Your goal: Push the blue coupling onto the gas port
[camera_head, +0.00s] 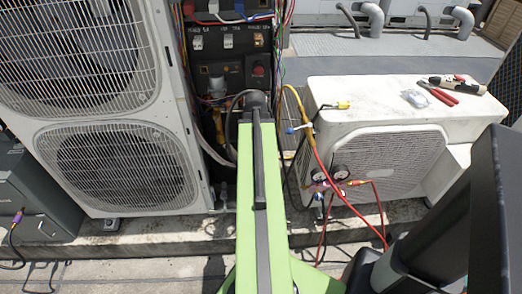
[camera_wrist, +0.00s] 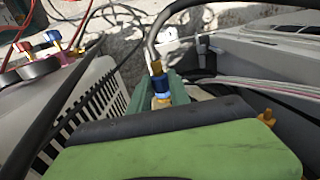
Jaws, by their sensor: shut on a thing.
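The blue coupling (camera_wrist: 160,87) shows in the wrist view, with a brass collar and a grey hose running up from it. My gripper (camera_wrist: 162,98) is shut on it, its dark green jaws on both sides. A pale and brass end shows just below the blue band, partly hidden by my gripper's body. I cannot make out the gas port for certain, nor whether the coupling touches it. In the head view my green arm hides the gripper and the coupling.
Manifold gauges (camera_head: 340,172) with red and yellow hoses hang before the right condenser (camera_head: 390,150). Red pliers (camera_head: 438,94) lie on its top. The large condenser (camera_head: 85,110) stands left. Cables crowd the open electrical panel (camera_head: 228,45). A brass fitting (camera_wrist: 267,115) shows right in the wrist view.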

